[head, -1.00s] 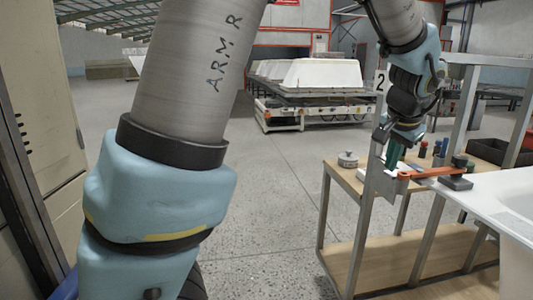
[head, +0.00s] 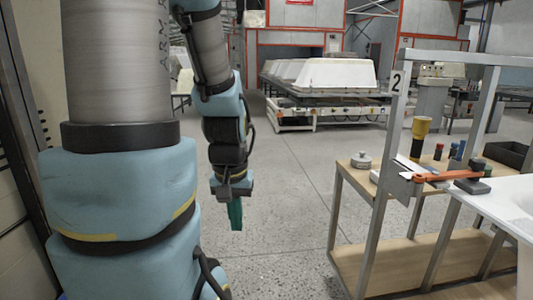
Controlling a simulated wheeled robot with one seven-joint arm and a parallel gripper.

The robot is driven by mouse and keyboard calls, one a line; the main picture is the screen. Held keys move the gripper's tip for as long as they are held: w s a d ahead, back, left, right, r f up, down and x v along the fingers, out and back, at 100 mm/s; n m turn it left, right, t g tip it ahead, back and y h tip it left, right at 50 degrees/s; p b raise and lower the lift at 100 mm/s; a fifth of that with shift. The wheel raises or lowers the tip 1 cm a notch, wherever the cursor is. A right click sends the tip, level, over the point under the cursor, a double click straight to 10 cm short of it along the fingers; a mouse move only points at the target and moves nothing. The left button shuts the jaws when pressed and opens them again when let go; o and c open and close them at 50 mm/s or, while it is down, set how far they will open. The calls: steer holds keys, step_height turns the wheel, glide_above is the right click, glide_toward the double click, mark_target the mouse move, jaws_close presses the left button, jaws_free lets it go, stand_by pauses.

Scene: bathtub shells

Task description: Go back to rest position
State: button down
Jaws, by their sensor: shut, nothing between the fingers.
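My gripper (head: 236,214) hangs at the lower end of my arm, left of the middle in the head view. Its green fingers point down over the bare floor and are together, with nothing seen between them. It is well to the left of the wooden bench (head: 350,183) and touches nothing. My arm's thick grey and blue links fill the left side of the view.
On the bench stand a round grey pot (head: 361,160), a yellow and black cup (head: 420,137) and small bottles. An orange-handled tool (head: 433,176) lies by the metal frame (head: 383,195). A white tub (head: 510,205) is at right. The floor (head: 290,215) between is clear.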

step_height(320, 180, up, 17)
steer(key=p, duration=1.6)
steer(key=shift+f+p, duration=0.2)
steer(key=shift+p, duration=0.1)
